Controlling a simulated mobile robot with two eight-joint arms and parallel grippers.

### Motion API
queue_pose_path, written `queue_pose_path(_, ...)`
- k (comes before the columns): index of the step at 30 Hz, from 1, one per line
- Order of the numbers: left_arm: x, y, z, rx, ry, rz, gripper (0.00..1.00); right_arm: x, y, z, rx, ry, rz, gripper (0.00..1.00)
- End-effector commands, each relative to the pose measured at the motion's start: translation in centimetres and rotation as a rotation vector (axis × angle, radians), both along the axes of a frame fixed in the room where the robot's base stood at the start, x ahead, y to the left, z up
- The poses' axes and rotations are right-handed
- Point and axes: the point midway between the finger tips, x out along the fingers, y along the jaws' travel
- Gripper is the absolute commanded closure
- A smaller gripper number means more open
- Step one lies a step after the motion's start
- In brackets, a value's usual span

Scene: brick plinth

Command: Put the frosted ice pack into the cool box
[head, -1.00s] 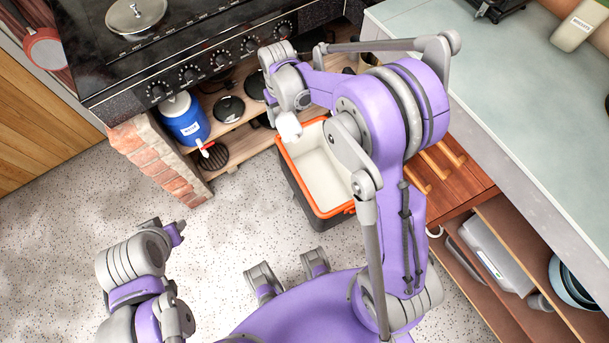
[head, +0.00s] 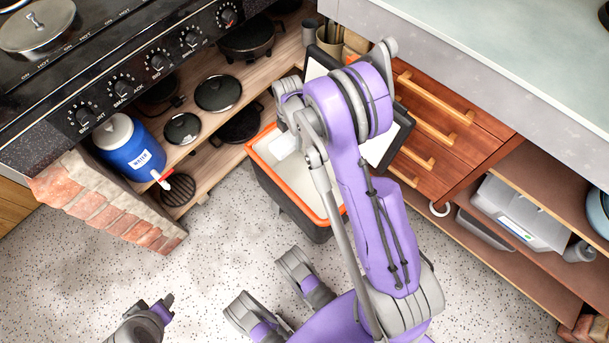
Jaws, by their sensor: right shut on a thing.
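The cool box (head: 288,205) stands on the floor, a dark box with an orange rim and white inside. Its lid (head: 400,135) is open on the right side, partly behind my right arm. My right gripper (head: 285,128) is over the box's opening, shut on a whitish block, the frosted ice pack (head: 283,147). The pack shows against the white inside near the back left; I cannot tell how high it is or whether it touches the box. My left gripper (head: 164,303) is at the lower left, small and empty-looking, its jaw state unclear.
A blue drink jug (head: 132,152) with a red-and-white tap and several dark pans sit on shelves under the stove (head: 110,75). A brick plinth (head: 105,205) stands at left. Wooden drawers (head: 430,115) are behind the lid. Speckled floor is clear at front left.

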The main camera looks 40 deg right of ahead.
Motion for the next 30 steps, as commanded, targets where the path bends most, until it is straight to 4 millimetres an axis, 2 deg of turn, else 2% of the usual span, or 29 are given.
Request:
queue_pose_path(5, 0.1, 0.0, -1.1, 0.0, 0.004, 0.0, 0.61, 0.0, -0.2, -3.0, 0.0, 0.0, 0.025, 1.0)
queue_pose_path(24, 0.9, 0.0, -5.9, 0.0, 0.015, 0.0, 0.61, 0.0, -0.2, -20.1, 0.0, 0.0, 0.022, 1.0)
queue_pose_path(30, 1.0, 0.0, -6.6, 0.0, 0.015, 0.0, 0.61, 0.0, -0.2, -23.4, 0.0, 0.0, 0.022, 1.0)
